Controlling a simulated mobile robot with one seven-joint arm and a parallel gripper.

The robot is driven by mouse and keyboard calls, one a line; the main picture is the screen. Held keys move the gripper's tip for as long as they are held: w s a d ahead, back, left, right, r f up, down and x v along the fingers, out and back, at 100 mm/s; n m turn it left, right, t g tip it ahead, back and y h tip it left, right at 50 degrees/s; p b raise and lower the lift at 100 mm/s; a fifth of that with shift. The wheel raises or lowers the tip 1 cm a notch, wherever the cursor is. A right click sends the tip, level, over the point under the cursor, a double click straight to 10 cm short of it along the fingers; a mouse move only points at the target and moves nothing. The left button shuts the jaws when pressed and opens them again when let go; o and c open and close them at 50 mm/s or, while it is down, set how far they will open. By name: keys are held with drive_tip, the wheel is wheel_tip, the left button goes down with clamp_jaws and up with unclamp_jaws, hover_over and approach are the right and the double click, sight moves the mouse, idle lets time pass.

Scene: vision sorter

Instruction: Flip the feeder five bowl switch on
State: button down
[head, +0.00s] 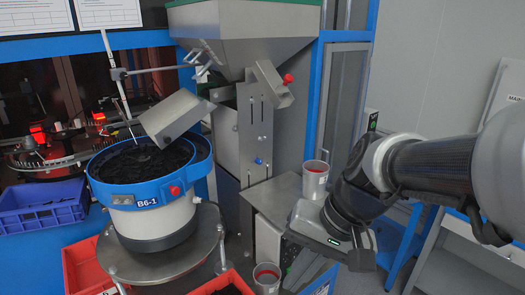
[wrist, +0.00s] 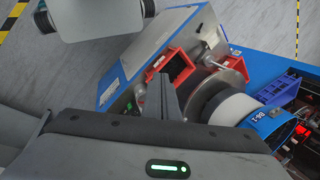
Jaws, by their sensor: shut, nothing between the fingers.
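A blue-rimmed bowl feeder (head: 150,200) labelled B6-1 stands at left in the head view, filled with dark parts. It also shows at right in the wrist view (wrist: 236,109). A small red switch-like part (head: 174,190) sits on its blue rim beside the label; its position is too small to tell. No label reading feeder five is legible. My gripper (head: 298,268) is right of the bowl and lower, apart from it, pointing down. Its fingers are partly hidden by its body in the head view. In the wrist view the fingers (wrist: 161,85) are together and empty.
A steel hopper (head: 245,35) and post with red and blue knobs stand behind. Red-rimmed cups (head: 315,180) are near my gripper. Red bins (head: 85,268) and a blue crate (head: 40,207) surround the bowl. Grey floor (wrist: 240,22) is clear at the wrist view's top.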

drive_tip(key=w+d+f+m+t+y+b, duration=0.1)
drive_tip(key=w+f+m+y+b, duration=0.4)
drive_tip(key=f, duration=0.5)
drive_tip(key=w+d+f+m+t+y+b, duration=0.1)
drive_tip(key=w+f+m+y+b, duration=0.3)
drive_tip(key=w+f+m, duration=0.5)
drive_tip(key=w+d+f+m+t+h+b, duration=0.1)
drive_tip(key=d+f+m+t, duration=0.4)
drive_tip(key=f, duration=0.6)
drive_tip(key=w+d+f+m+t+h+b, duration=0.2)
drive_tip(key=w+d+f+m+t+b, duration=0.2)
drive_tip(key=d+f, duration=0.4)
wheel_tip(320, 180, down, 4)
drive_tip(key=m+t, duration=0.1)
drive_tip(key=m, duration=0.1)
drive_tip(key=shift+d+r+m, duration=0.2)
drive_tip(key=shift+d+m, duration=0.15)
drive_tip(key=shift+m, duration=0.05)
drive_tip(key=shift+w, duration=0.1)
drive_tip(key=b+x, duration=0.2)
drive_tip(key=x, duration=1.2)
drive_tip(key=shift+d+r, duration=0.1)
drive_tip(key=shift+r, duration=0.05)
